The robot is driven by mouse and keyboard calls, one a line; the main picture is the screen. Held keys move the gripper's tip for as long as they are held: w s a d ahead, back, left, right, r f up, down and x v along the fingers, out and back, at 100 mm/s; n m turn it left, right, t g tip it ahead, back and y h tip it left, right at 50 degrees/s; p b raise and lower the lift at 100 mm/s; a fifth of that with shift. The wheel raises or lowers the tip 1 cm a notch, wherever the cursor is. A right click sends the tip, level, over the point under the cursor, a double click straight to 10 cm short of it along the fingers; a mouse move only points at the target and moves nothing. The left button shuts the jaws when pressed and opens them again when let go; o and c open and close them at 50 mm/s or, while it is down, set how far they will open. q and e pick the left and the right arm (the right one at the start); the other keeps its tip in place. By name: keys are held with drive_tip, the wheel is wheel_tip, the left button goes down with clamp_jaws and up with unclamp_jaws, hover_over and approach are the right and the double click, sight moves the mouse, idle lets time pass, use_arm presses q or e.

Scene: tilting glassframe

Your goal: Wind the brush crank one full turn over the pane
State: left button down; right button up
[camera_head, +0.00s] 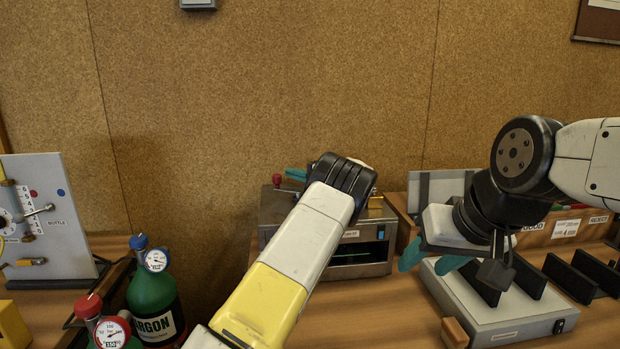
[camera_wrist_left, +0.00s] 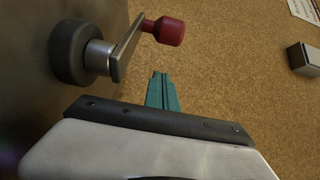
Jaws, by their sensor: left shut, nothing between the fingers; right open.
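The brush crank shows in the left wrist view, with a black hub (camera_wrist_left: 78,52), a metal arm (camera_wrist_left: 125,50) and a red knob (camera_wrist_left: 166,31). A thin green line, perhaps the pane's edge (camera_head: 350,252), shows in the box's dark slot. My left gripper (camera_head: 295,174) is shut and empty, just right of the knob; its teal fingers (camera_wrist_left: 162,88) are apart from it. My right gripper (camera_head: 437,268) is open and empty, above a grey base. My left forearm hides part of the box.
The grey base (camera_head: 505,325) with black slotted holders stands at the right. A green argon bottle (camera_head: 153,300) and a gauge (camera_head: 112,333) stand at the left, by a grey panel (camera_head: 48,220). A cork wall (camera_head: 270,80) is close behind the box.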

use_arm(q)
drive_tip(key=shift+s+a, duration=0.25)
drive_tip(key=shift+s, duration=0.35)
drive_tip(key=shift+s+a, duration=0.2)
drive_tip(key=shift+s, duration=0.45)
drive_tip(key=shift+s+a, duration=0.25)
drive_tip(key=shift+s, duration=0.35)
